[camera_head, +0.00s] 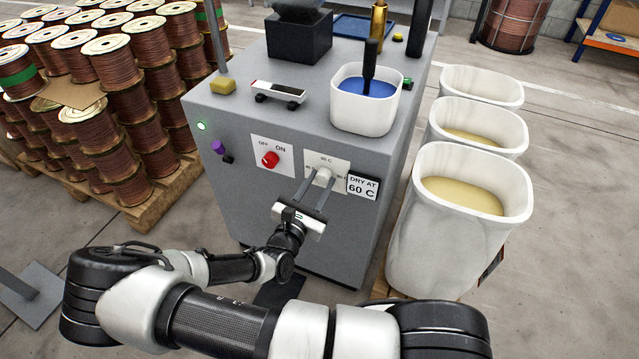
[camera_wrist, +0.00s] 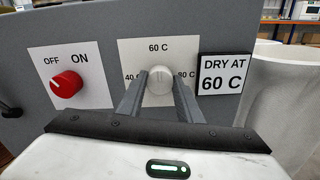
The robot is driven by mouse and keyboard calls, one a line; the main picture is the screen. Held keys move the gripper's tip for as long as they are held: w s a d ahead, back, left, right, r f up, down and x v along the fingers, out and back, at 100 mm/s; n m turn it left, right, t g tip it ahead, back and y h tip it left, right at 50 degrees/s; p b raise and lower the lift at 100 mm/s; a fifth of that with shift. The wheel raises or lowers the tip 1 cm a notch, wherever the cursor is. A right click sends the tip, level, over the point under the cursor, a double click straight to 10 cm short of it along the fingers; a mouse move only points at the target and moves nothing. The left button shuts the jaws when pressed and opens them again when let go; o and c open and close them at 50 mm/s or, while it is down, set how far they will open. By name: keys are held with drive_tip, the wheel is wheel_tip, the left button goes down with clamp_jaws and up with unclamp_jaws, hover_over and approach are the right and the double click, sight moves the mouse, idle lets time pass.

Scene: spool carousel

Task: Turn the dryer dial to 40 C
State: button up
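The dryer dial (camera_wrist: 160,84) is a pale round knob on a white plate (camera_wrist: 126,52) marked 40 C at left, 60 C at top and 80 C at right. The head view also shows the dial (camera_head: 323,174) on the front of the grey machine (camera_head: 240,180). My gripper (camera_wrist: 161,80) reaches straight at it, one finger on each side of the knob; the head view shows my gripper (camera_head: 323,178) there too. I cannot tell whether the fingers touch the knob. The fingers partly cover the 40 C and 80 C marks. The knob's pointer is not clear.
A sign (camera_wrist: 222,77) right of the dial reads DRY AT 60 C. A red OFF/ON knob (camera_wrist: 66,84) is at left. A purple knob (camera_head: 218,147) sits farther left. White bins (camera_head: 420,225) stand close at right, copper spools (camera_head: 130,150) on a pallet at left.

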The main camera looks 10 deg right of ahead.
drive_tip(key=shift+c, duration=1.4)
drive_tip(key=shift+r+p, duration=0.1)
drive_tip(key=shift+p, duration=0.3)
drive_tip(key=shift+r+n+p, duration=0.1)
drive_tip(key=shift+n+p, duration=0.9)
drive_tip(key=shift+n, duration=0.2)
drive_tip(key=n+p, duration=0.3)
drive_tip(key=n, duration=0.2)
drive_tip(key=n+p, duration=0.1)
drive_tip(key=n, duration=0.4)
drive_tip(key=shift+n+p, duration=0.35)
drive_tip(key=shift+n, duration=0.05)
drive_tip(key=n, duration=0.4)
drive_tip(key=shift+f+n, duration=0.25)
drive_tip(key=shift+n, duration=0.05)
